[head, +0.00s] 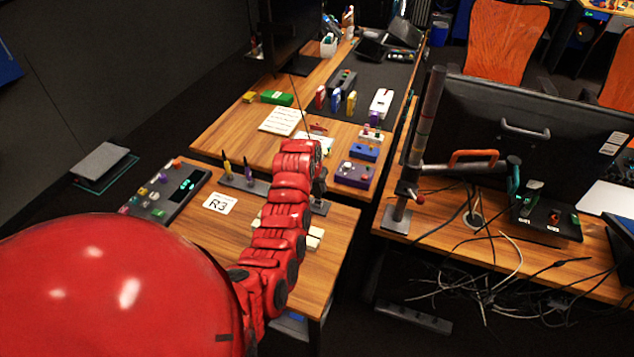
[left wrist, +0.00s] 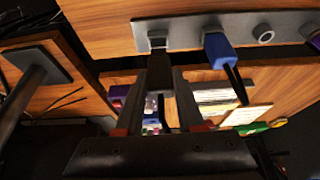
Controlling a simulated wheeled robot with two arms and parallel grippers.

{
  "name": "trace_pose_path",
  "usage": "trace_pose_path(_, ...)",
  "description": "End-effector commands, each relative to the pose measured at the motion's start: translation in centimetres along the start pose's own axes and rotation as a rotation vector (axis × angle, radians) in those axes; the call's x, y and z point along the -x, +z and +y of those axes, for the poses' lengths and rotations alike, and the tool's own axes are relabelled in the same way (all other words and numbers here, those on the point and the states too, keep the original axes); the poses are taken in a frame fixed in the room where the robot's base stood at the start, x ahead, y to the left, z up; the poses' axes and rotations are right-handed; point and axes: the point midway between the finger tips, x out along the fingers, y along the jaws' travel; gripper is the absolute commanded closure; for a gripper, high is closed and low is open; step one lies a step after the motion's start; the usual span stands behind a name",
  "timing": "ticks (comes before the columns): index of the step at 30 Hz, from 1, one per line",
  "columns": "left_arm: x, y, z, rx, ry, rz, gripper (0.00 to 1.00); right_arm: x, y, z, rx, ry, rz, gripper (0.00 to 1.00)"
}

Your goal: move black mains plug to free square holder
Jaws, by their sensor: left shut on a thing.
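My left gripper (left wrist: 160,88) is shut on the black mains plug (left wrist: 159,70) in the left wrist view. The plug's end is right at a square holder (left wrist: 157,42) at one end of the grey holder strip (left wrist: 185,35); I cannot tell whether it is seated or just at the opening. A blue plug (left wrist: 217,51) sits in the neighbouring holder, and a round holder (left wrist: 263,33) is beyond it. In the head view, my left gripper (head: 319,187) is over the right end of the strip (head: 320,207), and the arm hides much of the strip. My right gripper is not visible.
A yellow plug (head: 227,168) and a purple plug (head: 248,170) stand on the strip's left part. A dark button panel (head: 165,190) and an R3 card (head: 219,203) lie to the left.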

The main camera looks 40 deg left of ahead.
Motion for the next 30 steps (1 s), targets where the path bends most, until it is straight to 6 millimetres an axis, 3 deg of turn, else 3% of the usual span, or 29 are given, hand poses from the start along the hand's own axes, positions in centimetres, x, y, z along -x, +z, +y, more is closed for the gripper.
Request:
trace_pose_path(6,-1.06,0.41,0.03,0.000,0.001,0.001,1.00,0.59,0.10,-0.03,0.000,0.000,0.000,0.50)
trace_pose_path(30,-1.01,0.45,-0.02,0.000,0.000,0.001,1.00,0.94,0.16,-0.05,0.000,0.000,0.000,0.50)
